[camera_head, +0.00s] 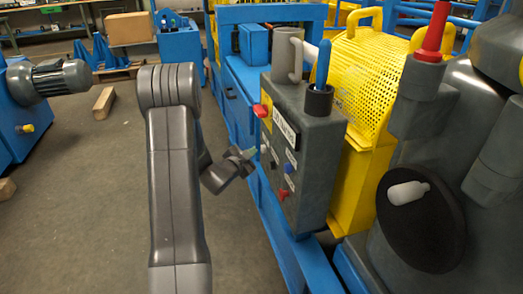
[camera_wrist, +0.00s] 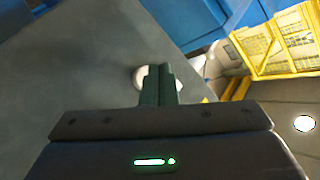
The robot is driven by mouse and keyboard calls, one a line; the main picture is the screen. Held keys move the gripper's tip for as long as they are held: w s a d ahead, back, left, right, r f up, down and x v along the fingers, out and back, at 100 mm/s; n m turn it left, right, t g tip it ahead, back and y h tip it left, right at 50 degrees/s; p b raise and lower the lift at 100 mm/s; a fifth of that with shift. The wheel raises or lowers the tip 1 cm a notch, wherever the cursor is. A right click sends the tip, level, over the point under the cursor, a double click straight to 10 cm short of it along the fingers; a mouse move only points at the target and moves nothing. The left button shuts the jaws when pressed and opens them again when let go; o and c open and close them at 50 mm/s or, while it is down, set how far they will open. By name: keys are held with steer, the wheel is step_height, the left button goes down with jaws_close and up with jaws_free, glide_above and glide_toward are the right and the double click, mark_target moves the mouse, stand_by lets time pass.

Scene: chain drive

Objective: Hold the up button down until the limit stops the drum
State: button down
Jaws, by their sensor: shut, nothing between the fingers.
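The grey control box (camera_head: 310,150) shows in the head view with labels and several small buttons on its left-facing side. A red knob (camera_head: 262,110) sticks out at the upper corner, a blue button (camera_head: 289,168) sits lower, and a red button (camera_head: 283,195) is near the bottom. Which one is the up button I cannot read. My gripper (camera_head: 250,153) is shut and empty, its tips at the panel's left part; touching or just short, I cannot tell. In the wrist view my shut fingers (camera_wrist: 159,84) partly cover a pale round thing (camera_wrist: 141,77). The drum is not identifiable.
A grey mug (camera_head: 288,55) and a dark cup (camera_head: 319,100) with a blue-handled tool stand on the box. A yellow mesh guard (camera_head: 362,75) is behind it. A red-topped post (camera_head: 432,40) rises at right. The floor (camera_head: 100,220) at left is mostly clear.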

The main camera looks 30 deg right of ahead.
steer(key=shift+d, duration=0.2)
steer(key=shift+s+d, duration=0.1)
steer(key=shift+d, duration=0.15)
